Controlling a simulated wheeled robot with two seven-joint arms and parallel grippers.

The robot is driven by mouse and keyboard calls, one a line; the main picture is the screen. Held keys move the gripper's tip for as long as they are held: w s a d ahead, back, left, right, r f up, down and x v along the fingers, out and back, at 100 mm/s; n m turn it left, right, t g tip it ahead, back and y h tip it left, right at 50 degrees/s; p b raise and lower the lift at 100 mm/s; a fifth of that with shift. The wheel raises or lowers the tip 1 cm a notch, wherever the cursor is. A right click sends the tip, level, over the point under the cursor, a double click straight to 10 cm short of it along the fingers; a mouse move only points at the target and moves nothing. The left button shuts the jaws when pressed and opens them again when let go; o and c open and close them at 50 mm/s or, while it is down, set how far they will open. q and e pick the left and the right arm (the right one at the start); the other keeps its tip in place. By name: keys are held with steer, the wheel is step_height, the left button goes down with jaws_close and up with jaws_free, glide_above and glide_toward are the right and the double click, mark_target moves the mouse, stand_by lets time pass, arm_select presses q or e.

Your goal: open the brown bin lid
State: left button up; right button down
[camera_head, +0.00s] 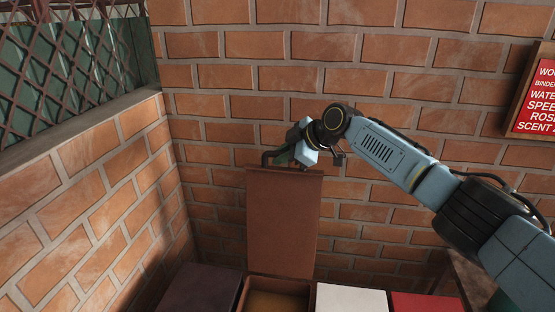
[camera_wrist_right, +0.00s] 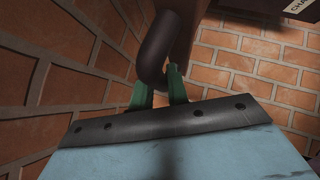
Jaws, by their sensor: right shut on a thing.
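The brown bin lid (camera_head: 284,225) stands upright in front of the brick wall in the head view, hinged at its lower edge. The brown bin (camera_head: 277,282) below it is uncovered, with a yellowish-brown inside showing at the bottom edge. A dark handle (camera_head: 268,158) sits at the lid's top edge. My right gripper (camera_head: 285,157) is shut on this handle. In the right wrist view the green fingers (camera_wrist_right: 160,92) close around the dark curved handle (camera_wrist_right: 157,50). The left gripper is not in view.
A dark bin lid (camera_head: 200,288) lies left of the brown bin. A white lid (camera_head: 351,298) and a red lid (camera_head: 428,302) lie to its right. Brick walls close in the back and left. A red sign (camera_head: 537,98) hangs at the right.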

steer(key=shift+w+f+g, duration=0.15)
steer(key=shift+f+g, duration=0.15)
steer(key=shift+f, duration=0.15)
steer(key=c, duration=1.4)
jaws_free()
steer(key=shift+o, duration=0.2)
steer(key=shift+d+r, duration=0.25)
steer(key=shift+r, duration=0.05)
steer(key=b+v, duration=0.2)
steer(key=v, duration=1.1)
steer(key=shift+r, duration=0.2)
steer(key=shift+a, duration=0.15)
